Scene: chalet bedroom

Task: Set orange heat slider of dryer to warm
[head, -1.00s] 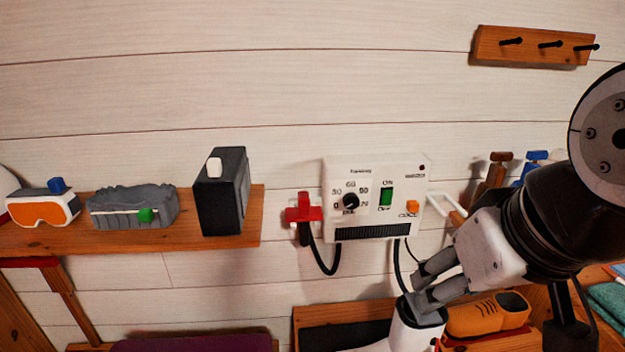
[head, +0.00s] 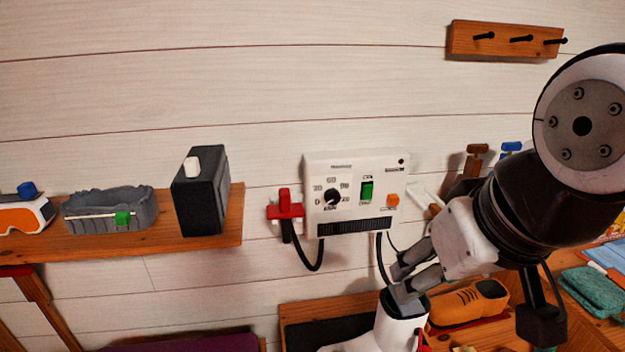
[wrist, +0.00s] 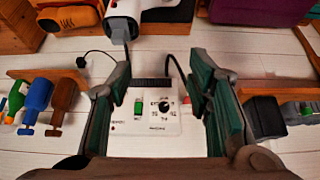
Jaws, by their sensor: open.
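The dryer is a white wall box (head: 340,208) with a dial (head: 333,197), a green switch (head: 366,191) and a dark grille along its bottom. The orange heat slider (head: 393,200) is a small orange block at the right of its face; its label is too small to read. In the wrist view the dryer (wrist: 175,125) appears upside down between my fingers, and I cannot make out the orange slider there. My gripper (head: 398,281) is open and empty, its fingers pointing left and down, below the slider in the head view.
A white boot-like object (head: 392,328) stands below my fingertips, with an orange shoe (head: 468,302) beside it. A red holder (head: 285,208) is left of the dryer. A shelf (head: 130,240) at left carries a black box (head: 201,190). Black hoses hang under the dryer.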

